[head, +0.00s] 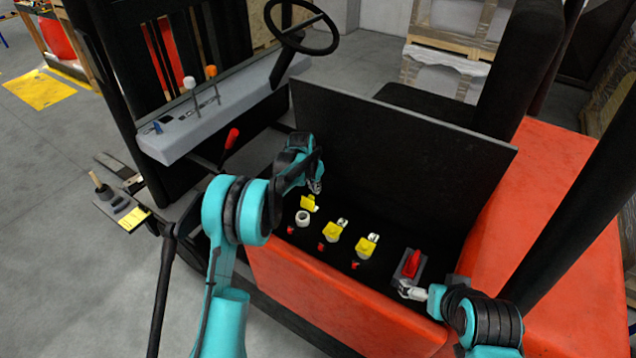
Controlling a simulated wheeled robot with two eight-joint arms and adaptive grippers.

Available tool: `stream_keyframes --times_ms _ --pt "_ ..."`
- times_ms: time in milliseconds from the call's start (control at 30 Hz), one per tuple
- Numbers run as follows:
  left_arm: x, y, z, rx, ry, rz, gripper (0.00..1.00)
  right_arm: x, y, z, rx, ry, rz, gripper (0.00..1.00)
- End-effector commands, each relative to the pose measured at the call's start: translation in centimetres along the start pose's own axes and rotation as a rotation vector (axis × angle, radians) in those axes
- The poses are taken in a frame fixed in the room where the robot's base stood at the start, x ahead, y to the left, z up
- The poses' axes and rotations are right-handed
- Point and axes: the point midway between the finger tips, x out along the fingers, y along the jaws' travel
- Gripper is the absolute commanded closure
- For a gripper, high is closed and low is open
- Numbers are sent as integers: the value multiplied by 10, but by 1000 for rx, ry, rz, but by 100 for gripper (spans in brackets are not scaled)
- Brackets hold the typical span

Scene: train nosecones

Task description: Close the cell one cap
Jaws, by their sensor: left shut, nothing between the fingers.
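The leftmost cell in the compartment has its yellow cap (309,203) raised behind a white round filler neck (302,218), whose opening shows. A middle yellow cap (332,231) and a right yellow cap (366,246) sit low over their necks, with pale parts behind them. No cell numbers are readable. My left gripper (316,187) is shut and empty, just above and behind the leftmost cap; I cannot tell whether it touches. My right gripper (408,291) is low at the front right, close to a red handle (411,263); its fingers are too small to read.
The black open lid (400,135) stands behind the cells. Small red plugs (321,246) sit in front of them. The orange truck body (340,300) forms the front edge. A steering wheel (303,45) and lever console (200,110) stand at the upper left.

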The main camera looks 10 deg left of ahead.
Motion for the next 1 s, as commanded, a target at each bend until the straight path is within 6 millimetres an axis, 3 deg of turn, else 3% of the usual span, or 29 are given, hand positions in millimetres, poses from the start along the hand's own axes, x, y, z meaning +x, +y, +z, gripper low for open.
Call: stream_keyframes --times_ms 200,1000 --pt "-4 0 12 -1 0 0 100 2 0 2 0 0 0 0" --pt "-8 0 16 0 75 2 100 6 0 4 0 0 0 0"
